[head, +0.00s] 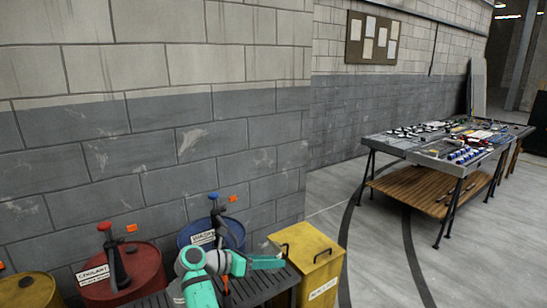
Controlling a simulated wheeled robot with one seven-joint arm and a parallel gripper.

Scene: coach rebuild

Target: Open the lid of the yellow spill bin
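The yellow spill bin (322,273) stands at the bottom centre, by the corner of the wall. Its lid (303,241) looks shut and lies flat on top. A black handle (323,255) shows at the front edge, and a white label is on the front below it. My teal and white arm reaches in from the bottom. My gripper (272,262) is at the left side of the bin, near the lid's left edge. Whether it touches the bin, and whether its fingers are open, cannot be made out.
A long workbench (430,150) covered with parts stands at right. The floor between bin and bench is clear.

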